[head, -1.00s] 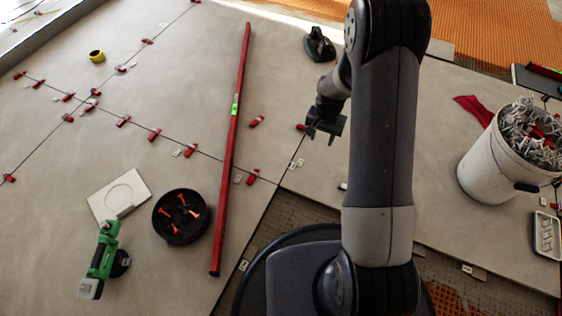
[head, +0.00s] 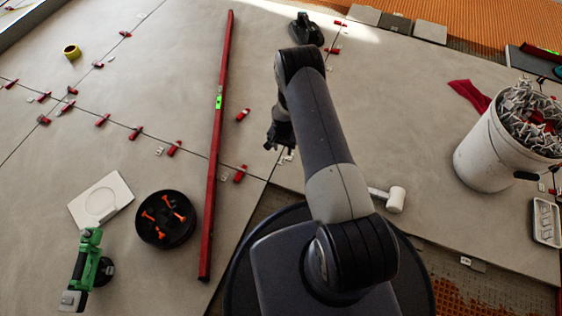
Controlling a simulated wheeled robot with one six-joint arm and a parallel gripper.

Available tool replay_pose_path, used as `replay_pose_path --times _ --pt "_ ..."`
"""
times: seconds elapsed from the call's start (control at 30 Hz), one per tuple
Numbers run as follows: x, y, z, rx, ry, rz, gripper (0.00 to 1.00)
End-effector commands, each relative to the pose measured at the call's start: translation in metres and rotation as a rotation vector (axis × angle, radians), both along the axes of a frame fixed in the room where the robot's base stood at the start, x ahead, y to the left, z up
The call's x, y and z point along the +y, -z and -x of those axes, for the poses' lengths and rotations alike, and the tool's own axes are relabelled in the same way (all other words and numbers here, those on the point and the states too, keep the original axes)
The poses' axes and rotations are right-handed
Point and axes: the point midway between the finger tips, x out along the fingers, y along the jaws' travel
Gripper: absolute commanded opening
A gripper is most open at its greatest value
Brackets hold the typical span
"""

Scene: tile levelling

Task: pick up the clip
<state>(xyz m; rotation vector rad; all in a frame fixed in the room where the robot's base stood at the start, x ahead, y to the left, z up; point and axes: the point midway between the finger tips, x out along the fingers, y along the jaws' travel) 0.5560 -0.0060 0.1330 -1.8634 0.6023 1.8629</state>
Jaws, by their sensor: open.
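Small pale clips lie along the tile joints. One pale clip (head: 288,158) is just below my gripper, partly covered by it. I cannot tell which one the task means. My gripper (head: 272,146) is open, pointing down over the tiles right of the red level, near the joint. Nothing shows between its fingers. Its height above the floor is hard to judge.
A long red level (head: 212,150) lies left of my gripper. Red wedges (head: 240,174) sit along the joints. A white bucket (head: 483,150) of clips stands right. A white mallet (head: 393,199) lies beside my arm. A black bowl (head: 166,238) and green tool (head: 84,262) are lower left.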

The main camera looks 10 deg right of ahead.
Motion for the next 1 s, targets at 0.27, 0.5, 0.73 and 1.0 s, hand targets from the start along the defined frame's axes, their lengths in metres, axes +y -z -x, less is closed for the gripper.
replay_pose_path --times 0.27,0.5,0.73,1.0 --pt "0.001 0.027 0.0 0.0 -0.001 0.0 0.42" --pt "0.003 0.061 0.002 0.001 -0.001 0.0 0.42" --pt "0.002 0.071 0.001 0.0 -0.001 0.0 0.42" --pt "0.002 0.07 0.001 0.0 -0.001 0.0 0.42"
